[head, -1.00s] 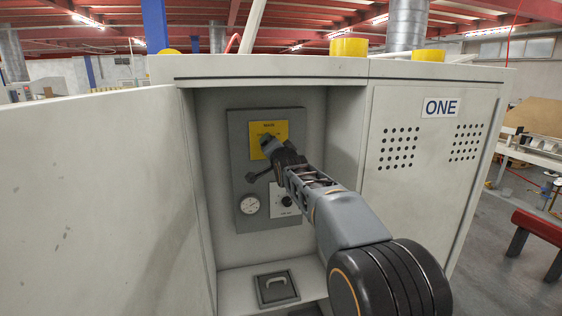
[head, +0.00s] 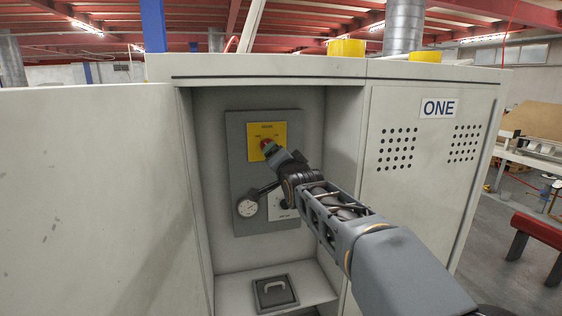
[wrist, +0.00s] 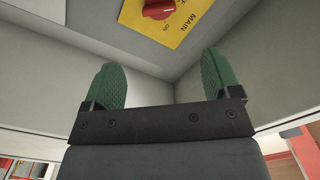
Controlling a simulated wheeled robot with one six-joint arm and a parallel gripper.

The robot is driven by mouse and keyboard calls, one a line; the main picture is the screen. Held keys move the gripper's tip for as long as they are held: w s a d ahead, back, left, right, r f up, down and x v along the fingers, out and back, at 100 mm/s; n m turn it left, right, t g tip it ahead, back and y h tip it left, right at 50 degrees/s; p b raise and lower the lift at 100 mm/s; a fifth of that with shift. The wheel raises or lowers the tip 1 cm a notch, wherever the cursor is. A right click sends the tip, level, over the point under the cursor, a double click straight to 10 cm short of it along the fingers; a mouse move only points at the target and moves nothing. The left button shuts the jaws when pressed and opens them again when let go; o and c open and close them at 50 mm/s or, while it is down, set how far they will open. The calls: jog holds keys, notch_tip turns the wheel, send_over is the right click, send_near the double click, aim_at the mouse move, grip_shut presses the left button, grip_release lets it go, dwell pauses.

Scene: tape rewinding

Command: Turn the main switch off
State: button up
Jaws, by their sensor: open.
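The main switch is a red rotary knob (head: 267,146) on a yellow plate (head: 280,131), fixed to a grey panel inside the open cabinet. In the wrist view the red knob (wrist: 158,8) shows at the top edge, partly cut off, on the yellow plate (wrist: 185,28) lettered MAIN and ON. My gripper (wrist: 163,82) is open and empty, with its two green fingers apart and the knob beyond them.
Below the plate on the grey panel (head: 238,170) are a round gauge (head: 248,208) and a white plate with a dark knob. The open door (head: 90,200) stands left; the closed door marked ONE (head: 425,170) is right.

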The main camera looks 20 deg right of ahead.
jog(key=s+f+n+g+p, duration=0.3)
jog(key=s+f+n+g, duration=0.55)
jog(key=f, duration=0.75)
jog(key=s+n+g+p, duration=0.1)
jog(key=s+g+p, duration=0.5)
jog(key=s, duration=1.4)
jog(key=shift+a+f+p, duration=0.25)
jog(key=shift+f+p, duration=0.05)
jog(key=shift+p, duration=0.9)
